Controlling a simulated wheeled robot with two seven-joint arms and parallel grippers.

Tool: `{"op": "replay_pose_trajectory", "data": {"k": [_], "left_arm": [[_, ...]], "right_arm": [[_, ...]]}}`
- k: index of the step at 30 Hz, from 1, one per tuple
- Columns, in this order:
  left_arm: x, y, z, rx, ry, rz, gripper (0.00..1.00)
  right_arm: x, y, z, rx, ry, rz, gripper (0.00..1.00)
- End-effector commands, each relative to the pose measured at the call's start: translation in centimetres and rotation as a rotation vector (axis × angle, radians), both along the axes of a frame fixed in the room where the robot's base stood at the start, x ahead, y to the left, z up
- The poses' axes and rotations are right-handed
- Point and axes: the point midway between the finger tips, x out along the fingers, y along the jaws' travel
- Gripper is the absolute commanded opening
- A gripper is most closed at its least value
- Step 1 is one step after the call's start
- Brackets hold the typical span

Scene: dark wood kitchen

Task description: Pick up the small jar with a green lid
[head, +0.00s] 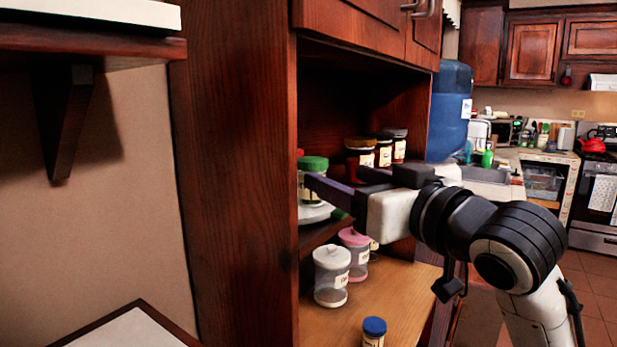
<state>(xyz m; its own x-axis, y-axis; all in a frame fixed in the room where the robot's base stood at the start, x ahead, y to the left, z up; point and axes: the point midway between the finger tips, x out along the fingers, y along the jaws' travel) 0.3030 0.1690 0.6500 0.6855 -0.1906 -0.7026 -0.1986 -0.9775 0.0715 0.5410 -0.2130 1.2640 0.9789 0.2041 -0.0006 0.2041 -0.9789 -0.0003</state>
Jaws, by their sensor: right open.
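A small jar with a green lid (312,163) stands on a pale round stand (313,213) on the upper shelf of the wooden cabinet, at its left side. My right gripper (337,180) reaches in from the right with its fingers apart and pointing left toward the jar. Its near finger overlaps the lower right of the jar in the head view. I cannot tell whether it touches the jar. The gap between the fingers looks empty. My left gripper is out of view.
Several dark-lidded jars (383,150) stand behind on the upper shelf. A white-lidded jar (332,277), a pink-lidded jar (354,250) and a blue-lidded jar (374,331) stand on the lower shelf. The cabinet's side panel (240,180) is close on the left.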

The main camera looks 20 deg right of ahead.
Motion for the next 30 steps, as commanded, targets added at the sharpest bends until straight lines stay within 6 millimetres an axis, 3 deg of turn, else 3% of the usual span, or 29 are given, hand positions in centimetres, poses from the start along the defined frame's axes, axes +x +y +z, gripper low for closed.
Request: {"op": "replay_pose_trajectory", "data": {"k": [18, 26, 30], "left_arm": [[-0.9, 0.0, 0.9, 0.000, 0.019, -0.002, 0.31], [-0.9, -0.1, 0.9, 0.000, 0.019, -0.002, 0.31], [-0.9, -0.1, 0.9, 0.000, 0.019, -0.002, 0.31]], "right_arm": [[7.2, 1.7, 0.1, 0.002, 0.001, 0.000, 0.65], [7.6, 1.8, 0.0, 0.000, -0.001, 0.001, 0.65], [7.6, 1.8, 0.0, 0.000, 0.000, 0.000, 0.46]]}}
